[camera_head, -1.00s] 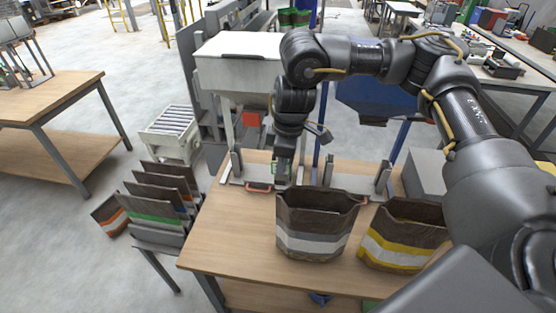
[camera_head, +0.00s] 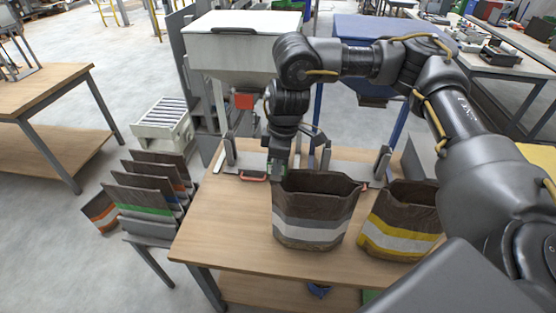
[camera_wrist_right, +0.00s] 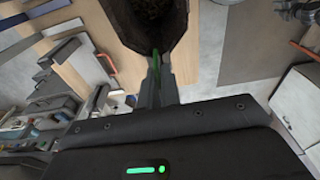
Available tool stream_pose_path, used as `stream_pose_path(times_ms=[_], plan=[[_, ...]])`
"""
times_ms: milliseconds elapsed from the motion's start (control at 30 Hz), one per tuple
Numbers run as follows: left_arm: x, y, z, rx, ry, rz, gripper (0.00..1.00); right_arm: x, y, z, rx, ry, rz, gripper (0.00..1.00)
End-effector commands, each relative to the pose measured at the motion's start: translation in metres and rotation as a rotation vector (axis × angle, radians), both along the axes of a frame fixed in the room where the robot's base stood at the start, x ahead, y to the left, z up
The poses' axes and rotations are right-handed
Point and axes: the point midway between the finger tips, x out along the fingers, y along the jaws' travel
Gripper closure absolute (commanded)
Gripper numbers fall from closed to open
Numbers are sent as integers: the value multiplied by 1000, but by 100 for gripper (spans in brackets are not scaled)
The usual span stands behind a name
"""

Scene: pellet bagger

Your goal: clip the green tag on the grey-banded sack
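The grey-banded sack (camera_head: 312,230) stands upright and open on the wooden table, brown with a grey and a white band. My right gripper (camera_head: 277,178) points down at the left end of its rim. In the right wrist view the narrow green tag (camera_wrist_right: 155,66) sits edge-on between the fingertips of the right gripper (camera_wrist_right: 158,82), which look closed on it. The tag's far end meets the rim beside the sack's dark mouth (camera_wrist_right: 150,18). Whether it grips the rim cannot be told. My left gripper is not in view.
A yellow-banded sack (camera_head: 400,232) stands close on the right. Behind are a white hopper (camera_head: 235,48), a blue hopper (camera_head: 365,55) and clamp brackets with a red handle (camera_head: 254,178). A rack of flat sacks (camera_head: 146,200) is left of the table. The table's front left is clear.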

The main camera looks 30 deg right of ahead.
Motion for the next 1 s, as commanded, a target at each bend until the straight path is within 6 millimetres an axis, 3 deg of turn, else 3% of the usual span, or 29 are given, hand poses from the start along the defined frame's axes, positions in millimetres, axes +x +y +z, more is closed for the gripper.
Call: stream_pose_path(times_ms=[1000], plan=[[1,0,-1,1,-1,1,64,-1,0,-12,-1,4,0,100]])
